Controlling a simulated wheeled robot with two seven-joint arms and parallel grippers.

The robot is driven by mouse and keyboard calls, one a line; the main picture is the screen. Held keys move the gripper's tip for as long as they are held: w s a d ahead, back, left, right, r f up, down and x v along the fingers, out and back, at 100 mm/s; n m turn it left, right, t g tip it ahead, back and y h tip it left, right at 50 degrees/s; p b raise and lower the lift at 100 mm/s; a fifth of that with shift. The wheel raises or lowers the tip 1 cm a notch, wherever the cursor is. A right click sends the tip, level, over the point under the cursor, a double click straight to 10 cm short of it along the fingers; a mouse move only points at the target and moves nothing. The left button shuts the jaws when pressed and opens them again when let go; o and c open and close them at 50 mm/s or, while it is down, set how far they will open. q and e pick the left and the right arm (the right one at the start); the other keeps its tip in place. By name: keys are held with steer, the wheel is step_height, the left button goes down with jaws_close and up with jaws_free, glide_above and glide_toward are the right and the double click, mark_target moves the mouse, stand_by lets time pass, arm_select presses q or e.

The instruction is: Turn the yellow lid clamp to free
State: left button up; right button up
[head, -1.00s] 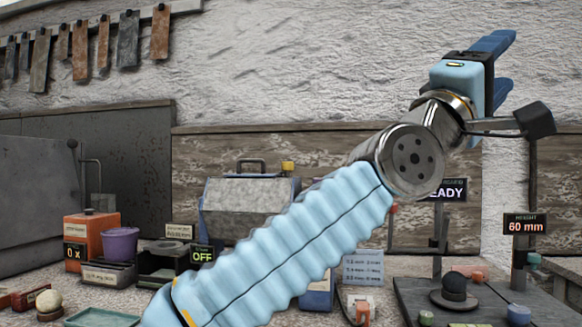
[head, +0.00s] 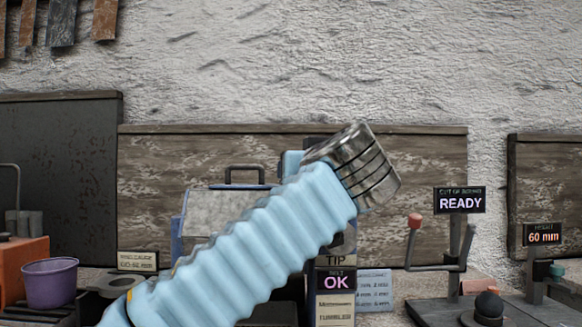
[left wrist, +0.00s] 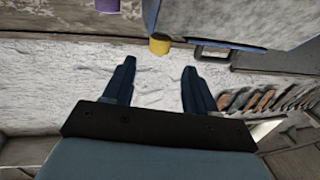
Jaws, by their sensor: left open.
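The yellow lid clamp (left wrist: 159,44) shows in the left wrist view as a small yellow knob at the edge of a blue-grey box (left wrist: 225,18). In the head view, my left arm hides the clamp, and the box's grey lid (head: 215,203) with its dark handle (head: 245,171) shows behind the arm. My left gripper (left wrist: 159,66) is open and empty. In the left wrist view the clamp appears between and beyond its fingertips, with no visible contact. In the head view the gripper is mostly hidden behind my wrist. My right gripper is not in view.
An OK sign (head: 336,282) stands below my wrist. A purple cup (head: 50,283) is at the left. At the right stand a READY sign (head: 460,200), a red-knobbed lever (head: 414,222) and a 60 mm sign (head: 542,234).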

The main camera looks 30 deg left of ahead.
arm_select(q)
steer(key=p+x, duration=0.2)
steer(key=x, duration=0.6)
steer(key=shift+r+p, duration=0.1)
steer(key=shift+p, duration=0.2)
steer(key=shift+w+a, duration=0.25)
steer(key=shift+w, duration=0.15)
steer(key=shift+c, duration=0.3)
